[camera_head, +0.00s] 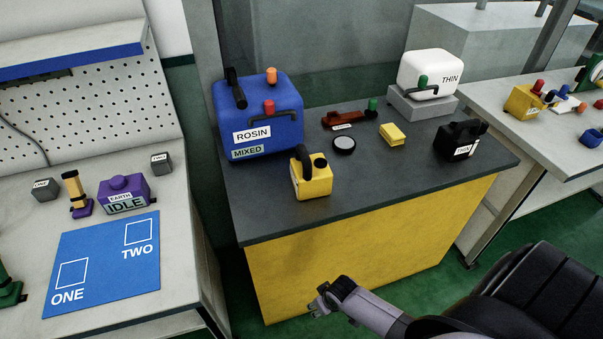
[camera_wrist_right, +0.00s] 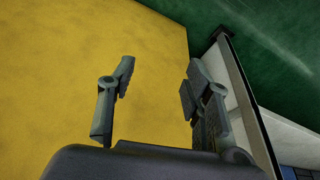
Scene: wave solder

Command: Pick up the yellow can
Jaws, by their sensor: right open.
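The yellow can (camera_head: 312,180) stands upright on the dark top of the yellow-fronted bench, near its front left edge. It has a black handle, a black cap and a small label. My right gripper (camera_head: 322,300) is in front of the bench, below the top and apart from the can. In the right wrist view my right gripper (camera_wrist_right: 158,95) is open and empty, facing the yellow bench front (camera_wrist_right: 150,40). The can does not show in that view. My left gripper is not in view.
A blue ROSIN container (camera_head: 282,112) stands behind the can. A round black-rimmed disc (camera_head: 344,145), a yellow block (camera_head: 392,134) and a black can (camera_head: 458,141) are to the right. A white THIN container (camera_head: 430,72) stands on a grey block. The bench edge (camera_head: 380,207) lies between gripper and can.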

